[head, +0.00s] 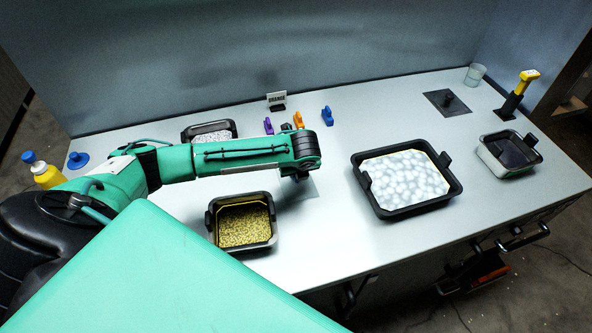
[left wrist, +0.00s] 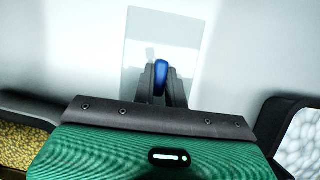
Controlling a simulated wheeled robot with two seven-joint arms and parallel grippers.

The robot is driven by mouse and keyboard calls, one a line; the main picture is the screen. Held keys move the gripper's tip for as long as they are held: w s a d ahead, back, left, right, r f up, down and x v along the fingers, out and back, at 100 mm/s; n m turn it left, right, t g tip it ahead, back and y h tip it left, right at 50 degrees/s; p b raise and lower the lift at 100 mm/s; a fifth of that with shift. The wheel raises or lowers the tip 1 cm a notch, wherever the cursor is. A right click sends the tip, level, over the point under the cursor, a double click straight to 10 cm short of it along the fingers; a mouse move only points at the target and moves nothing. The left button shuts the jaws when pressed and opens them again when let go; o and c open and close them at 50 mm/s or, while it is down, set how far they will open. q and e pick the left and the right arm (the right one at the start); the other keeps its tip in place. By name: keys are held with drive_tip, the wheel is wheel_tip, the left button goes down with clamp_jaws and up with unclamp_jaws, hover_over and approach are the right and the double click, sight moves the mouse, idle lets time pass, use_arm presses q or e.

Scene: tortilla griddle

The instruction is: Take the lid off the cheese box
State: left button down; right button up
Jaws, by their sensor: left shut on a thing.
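My left gripper (head: 298,178) reaches down over the middle of the table. In the left wrist view it (left wrist: 160,88) is shut on a small blue handle (left wrist: 160,76). A pale, see-through square panel (left wrist: 140,52), seemingly the lid, lies below and around the handle. The panel's grey edge (head: 312,190) shows beside my gripper in the head view; whether it touches the table is unclear. An open black box with yellow bits (head: 243,228) and an open black box with white shreds (head: 210,133) stand nearby. Which one is the cheese box is not marked. My right gripper is out of view.
A large black tray (head: 408,208) with a white filling stands right of my arm. A lidded dark box (head: 508,152) and a dark knobbed square (head: 446,104) are farther right. Small purple, orange and blue clips (head: 327,115) and a sign (head: 277,101) stand behind my arm.

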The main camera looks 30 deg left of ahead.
use_arm(q)
drive_tip(key=shift+f, duration=0.25)
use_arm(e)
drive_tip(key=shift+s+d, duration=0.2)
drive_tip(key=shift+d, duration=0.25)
use_arm(q)
drive_tip(key=c, duration=1.5)
unclamp_jaws()
drive_tip(key=shift+o, duration=0.2)
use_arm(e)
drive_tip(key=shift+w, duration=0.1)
use_arm(q)
drive_tip(key=shift+r, duration=0.1)
drive_tip(key=shift+d+r, duration=0.1)
drive_tip(key=shift+r, duration=0.15)
drive_tip(key=b+v, duration=0.2)
drive_tip(key=v, duration=0.9)
drive_tip(key=shift+r, duration=0.2)
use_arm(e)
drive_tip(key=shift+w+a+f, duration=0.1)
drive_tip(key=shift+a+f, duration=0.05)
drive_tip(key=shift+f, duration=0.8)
use_arm(q)
drive_tip(key=shift+s, duration=0.15)
